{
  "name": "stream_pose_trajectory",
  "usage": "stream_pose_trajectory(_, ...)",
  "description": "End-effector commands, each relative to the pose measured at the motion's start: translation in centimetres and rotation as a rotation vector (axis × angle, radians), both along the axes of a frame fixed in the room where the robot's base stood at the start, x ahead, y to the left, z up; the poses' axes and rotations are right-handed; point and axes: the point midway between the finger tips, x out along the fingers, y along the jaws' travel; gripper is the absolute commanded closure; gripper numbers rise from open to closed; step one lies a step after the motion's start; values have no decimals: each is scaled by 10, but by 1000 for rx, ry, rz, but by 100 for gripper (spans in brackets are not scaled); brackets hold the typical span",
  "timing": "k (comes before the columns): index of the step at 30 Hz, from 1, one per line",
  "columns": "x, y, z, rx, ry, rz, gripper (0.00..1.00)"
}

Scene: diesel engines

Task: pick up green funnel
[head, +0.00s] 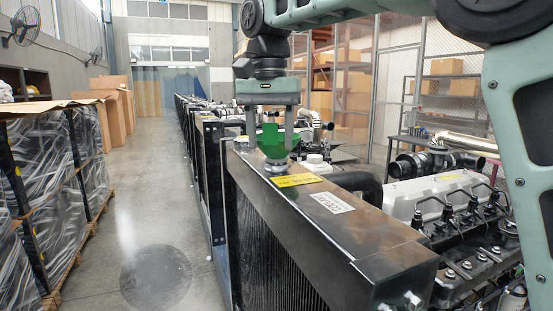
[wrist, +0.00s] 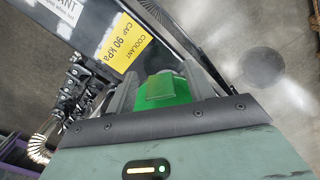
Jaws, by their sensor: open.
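The green funnel (head: 274,142) stands upright at the filler neck (head: 276,167) on top of the near radiator. My gripper (head: 270,132) points down over it, with one finger on each side of the funnel. The fingers are open; whether either one touches the funnel I cannot tell. In the wrist view the funnel (wrist: 166,90) shows between the two grey fingers, partly hidden by the gripper body. Its lower end is hidden in that view.
The black radiator (head: 350,225) with a yellow coolant label (head: 297,181) lies below the gripper. An engine (head: 455,215) with hoses and injectors sits to its right. Wrapped pallets (head: 45,165) line the left. The aisle floor (head: 150,215) between is clear.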

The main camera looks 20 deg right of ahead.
Motion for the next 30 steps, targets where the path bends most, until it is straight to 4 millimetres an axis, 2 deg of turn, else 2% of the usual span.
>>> stream_pose_trajectory(4,-1,0,-9,0,0,0,47)
stream_pose_trajectory(11,0,0,-11,0,-1,0,47)
stream_pose_trajectory(15,-1,0,-11,0,-1,0,86)
stream_pose_trajectory(17,0,0,-11,0,-1,0,100)
stream_pose_trajectory(30,1,-1,-4,0,-4,-1,100)
